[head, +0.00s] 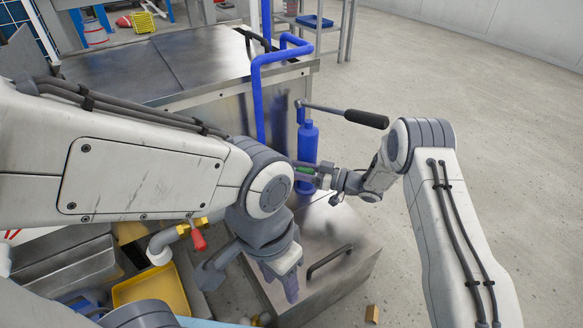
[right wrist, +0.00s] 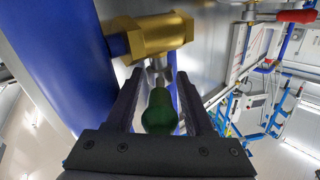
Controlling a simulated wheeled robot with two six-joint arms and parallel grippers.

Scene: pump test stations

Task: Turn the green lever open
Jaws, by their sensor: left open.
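The green lever (right wrist: 160,112) stands out from a brass valve (right wrist: 160,38) in the right wrist view. The two fingers of my right gripper (right wrist: 159,82) lie on either side of its green grip, with small gaps showing; the gripper is open around it. In the head view only a small bit of green (head: 305,171) shows beside the blue pipe, at the tips of my right gripper (head: 318,175); the valve is hidden there. My left gripper (head: 250,282) is open and empty, pointing down over the front of the station.
A blue pipe (head: 257,92) rises beside the metal cabinet (head: 140,70). A black-handled bar (head: 365,119) sticks out above my right gripper. A red lever (head: 198,238) on a brass valve and a yellow bin (head: 155,291) lie left of my left gripper. Open floor lies right.

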